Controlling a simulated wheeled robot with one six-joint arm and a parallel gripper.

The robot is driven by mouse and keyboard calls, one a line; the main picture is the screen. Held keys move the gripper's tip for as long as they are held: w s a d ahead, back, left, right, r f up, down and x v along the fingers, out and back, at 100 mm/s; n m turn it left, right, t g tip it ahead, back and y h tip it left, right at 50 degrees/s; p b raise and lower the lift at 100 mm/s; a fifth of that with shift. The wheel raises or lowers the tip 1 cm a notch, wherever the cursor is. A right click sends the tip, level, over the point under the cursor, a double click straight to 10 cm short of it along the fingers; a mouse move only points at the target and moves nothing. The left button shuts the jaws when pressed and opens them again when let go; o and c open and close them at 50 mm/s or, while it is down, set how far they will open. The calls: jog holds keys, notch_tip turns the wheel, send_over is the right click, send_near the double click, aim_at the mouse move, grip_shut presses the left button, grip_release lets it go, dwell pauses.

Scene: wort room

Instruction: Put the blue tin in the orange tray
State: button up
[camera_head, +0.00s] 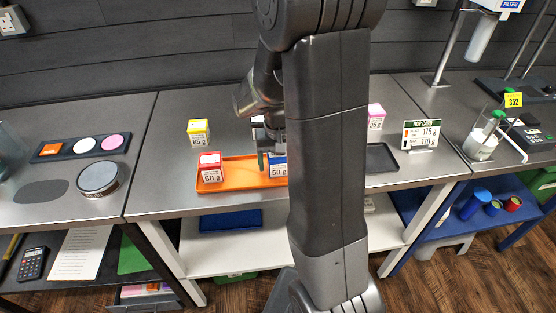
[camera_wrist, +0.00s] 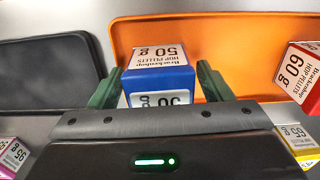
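The blue tin (camera_head: 279,166) has a white label reading 50 g. It shows upright at the right end of the orange tray (camera_head: 240,180), partly hidden behind my arm. In the wrist view the blue tin (camera_wrist: 160,78) stands between the two green fingers of my gripper (camera_wrist: 160,72), against the orange tray (camera_wrist: 235,40). The fingers straddle it and look slightly apart from its sides. Whether its base rests fully on the tray floor is hard to tell. In the head view my gripper (camera_head: 264,160) is low over the tray, with one finger visible left of the tin.
A red 60 g tin (camera_head: 210,168) sits at the tray's left end. A yellow 65 g tin (camera_head: 198,133) stands behind it, and a pink 95 g tin (camera_head: 375,117) stands behind right. A dark tray (camera_head: 381,158) lies to the right.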

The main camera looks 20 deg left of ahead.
jog(key=shift+r, duration=0.1)
notch_tip(320, 180, up, 12)
jog(key=shift+r, duration=0.1)
dwell(0.4)
